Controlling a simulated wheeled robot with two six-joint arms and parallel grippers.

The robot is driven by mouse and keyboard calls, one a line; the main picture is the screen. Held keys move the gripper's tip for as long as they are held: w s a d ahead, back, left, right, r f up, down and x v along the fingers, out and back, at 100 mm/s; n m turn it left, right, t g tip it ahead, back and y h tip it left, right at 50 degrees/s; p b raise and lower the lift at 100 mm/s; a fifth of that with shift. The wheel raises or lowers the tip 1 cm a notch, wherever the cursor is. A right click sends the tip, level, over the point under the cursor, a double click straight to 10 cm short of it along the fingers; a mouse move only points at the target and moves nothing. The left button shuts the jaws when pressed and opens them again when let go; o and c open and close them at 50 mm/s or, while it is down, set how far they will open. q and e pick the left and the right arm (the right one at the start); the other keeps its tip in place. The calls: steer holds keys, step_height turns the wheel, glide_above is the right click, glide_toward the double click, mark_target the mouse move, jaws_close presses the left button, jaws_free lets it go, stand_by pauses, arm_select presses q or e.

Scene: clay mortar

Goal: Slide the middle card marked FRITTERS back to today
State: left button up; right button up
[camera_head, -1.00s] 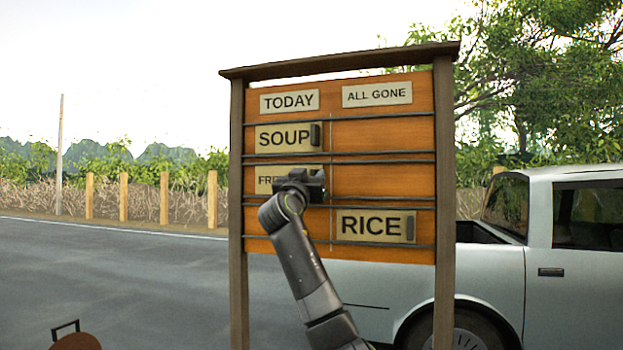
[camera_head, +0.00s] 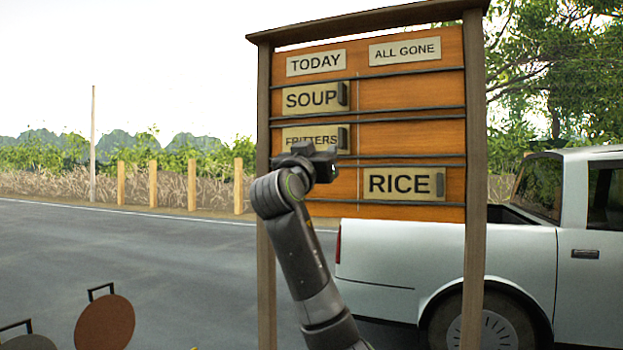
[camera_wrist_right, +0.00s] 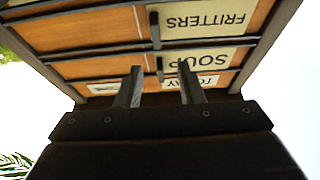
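The FRITTERS card (camera_head: 305,140) lies in the middle row of the orange board (camera_head: 410,135), in the left column under the TODAY label (camera_head: 316,62). Its dark handle (camera_head: 343,139) is at its right end. In the wrist view the card (camera_wrist_right: 205,20) and its handle (camera_wrist_right: 155,28) appear upside down. My right gripper (camera_head: 318,160) is in front of the board, overlapping the card's lower edge in the head view. In the wrist view its two fingers (camera_wrist_right: 158,86) are apart, with nothing held between them. My left gripper is out of view.
The SOUP card (camera_head: 310,97) sits above, under TODAY. The RICE card (camera_head: 400,184) is in the bottom row under ALL GONE (camera_head: 405,50). Dark rails separate the rows. Posts (camera_head: 474,180) flank the board. A pickup truck (camera_head: 590,250) stands behind. Round lidlike objects (camera_head: 105,322) are at lower left.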

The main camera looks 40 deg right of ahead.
steer(key=shift+b+v, duration=0.65)
steer(key=shift+v, duration=1.7)
